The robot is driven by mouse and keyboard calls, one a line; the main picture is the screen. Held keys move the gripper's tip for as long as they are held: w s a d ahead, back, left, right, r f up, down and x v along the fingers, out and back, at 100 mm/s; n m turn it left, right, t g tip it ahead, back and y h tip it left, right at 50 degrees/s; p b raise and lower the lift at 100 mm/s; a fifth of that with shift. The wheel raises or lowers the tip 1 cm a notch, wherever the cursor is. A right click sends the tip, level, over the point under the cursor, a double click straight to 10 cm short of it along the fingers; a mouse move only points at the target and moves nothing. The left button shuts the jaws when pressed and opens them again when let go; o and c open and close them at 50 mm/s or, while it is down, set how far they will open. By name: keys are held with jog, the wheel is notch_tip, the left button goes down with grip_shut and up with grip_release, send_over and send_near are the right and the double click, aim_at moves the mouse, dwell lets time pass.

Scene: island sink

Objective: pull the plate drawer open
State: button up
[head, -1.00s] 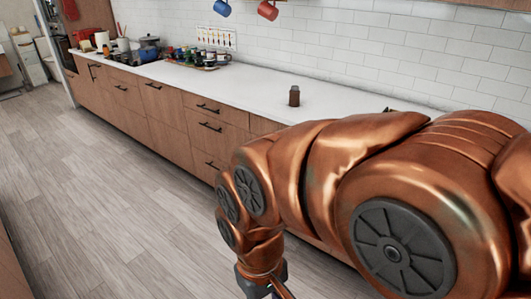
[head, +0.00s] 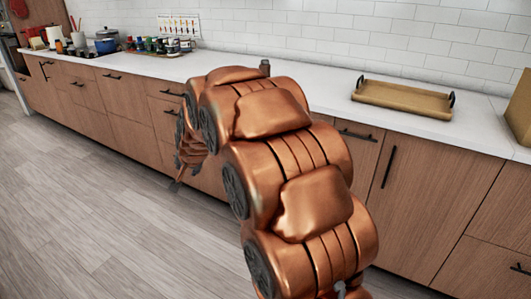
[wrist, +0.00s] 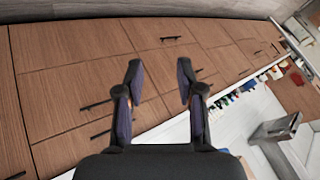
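A row of brown wooden drawer fronts with black bar handles runs under the white counter. In the head view a stack of drawers (head: 165,103) shows just left of my arm, partly hidden by it. I cannot tell which drawer is the plate drawer. All fronts that I can see look closed. In the wrist view, drawer fronts (wrist: 75,82) with dark handles (wrist: 97,104) lie beyond my gripper (wrist: 160,72). My gripper is open and empty, its two dark fingers apart, and no handle is between the fingertips. In the head view my arm mostly hides it.
A wooden tray (head: 402,98) with black handles sits on the counter (head: 310,80) at right. Pots, cups and jars (head: 160,45) stand at the far left. A tall cabinet handle (head: 388,167) stands right of my arm. The wooden floor (head: 80,210) at left is clear.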

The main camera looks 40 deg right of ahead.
jog(key=w+d+f+m+t+h+b, duration=0.25)
jog(key=w+d+f+m+b, duration=0.2)
jog(key=w+d, duration=0.4)
jog(key=w+d+f+m+t+h+b, duration=0.25)
jog(key=w+d+f+b, duration=0.3)
jog(key=d, duration=0.65)
jog(key=s+d+f+m+h+b, duration=0.1)
jog(key=d+f+m+h+b, duration=0.4)
jog(key=d, duration=0.5)
jog(key=s+d+f+m+h+b, duration=0.1)
jog(key=d+f+m+h+b, duration=0.3)
jog(key=d, duration=0.7)
jog(key=shift+f+b+x, duration=0.15)
jog(key=shift+b+x, duration=0.2)
jog(key=shift+x, duration=1.55)
jog(key=shift+f+b+x, duration=0.1)
jog(key=shift+b+x, duration=0.25)
jog(key=shift+x, duration=1.5)
jog(key=shift+w, duration=0.2)
